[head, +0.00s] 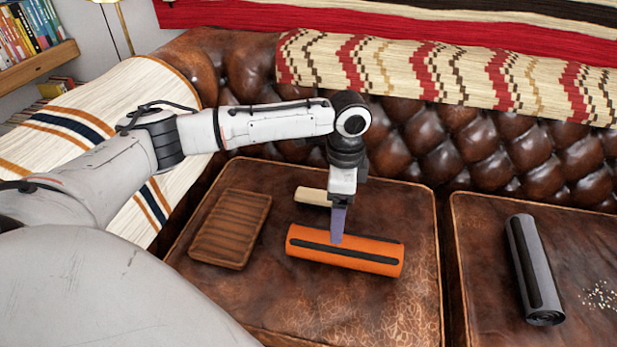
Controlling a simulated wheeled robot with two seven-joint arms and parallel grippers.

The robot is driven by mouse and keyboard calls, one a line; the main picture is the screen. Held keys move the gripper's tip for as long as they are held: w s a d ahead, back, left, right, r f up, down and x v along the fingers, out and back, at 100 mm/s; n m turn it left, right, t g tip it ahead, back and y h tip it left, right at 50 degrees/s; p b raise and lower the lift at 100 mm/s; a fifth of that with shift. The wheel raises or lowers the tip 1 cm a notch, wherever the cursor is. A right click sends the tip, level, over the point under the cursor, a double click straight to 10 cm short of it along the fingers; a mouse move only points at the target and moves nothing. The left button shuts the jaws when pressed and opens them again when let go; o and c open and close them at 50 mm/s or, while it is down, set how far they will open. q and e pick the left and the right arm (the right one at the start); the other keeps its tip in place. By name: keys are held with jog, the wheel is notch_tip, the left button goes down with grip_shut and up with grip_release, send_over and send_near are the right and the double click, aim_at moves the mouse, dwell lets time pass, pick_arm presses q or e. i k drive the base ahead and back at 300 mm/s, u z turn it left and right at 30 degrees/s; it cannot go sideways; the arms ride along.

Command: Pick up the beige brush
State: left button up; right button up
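A beige piece (311,196), which looks like the beige brush, lies on the left brown leather seat cushion, behind an orange roll. Its right end is hidden by my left gripper (338,224). The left gripper points down. Its bluish-purple finger overlaps the far side of the orange roll in the picture, just right of and nearer than the visible beige part. I cannot tell whether it touches either thing, nor whether the fingers are open or shut. My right gripper is not in view.
The orange roll (318,254) with a black strip lies in front of the gripper. A ribbed brown wooden tray (231,229) lies left. A grey roll (520,262) and white crumbs (599,296) are on the right cushion. The tufted sofa back (420,150) rises behind.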

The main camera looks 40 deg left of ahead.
aim_at(303, 197)
jog(key=u, duration=1.15)
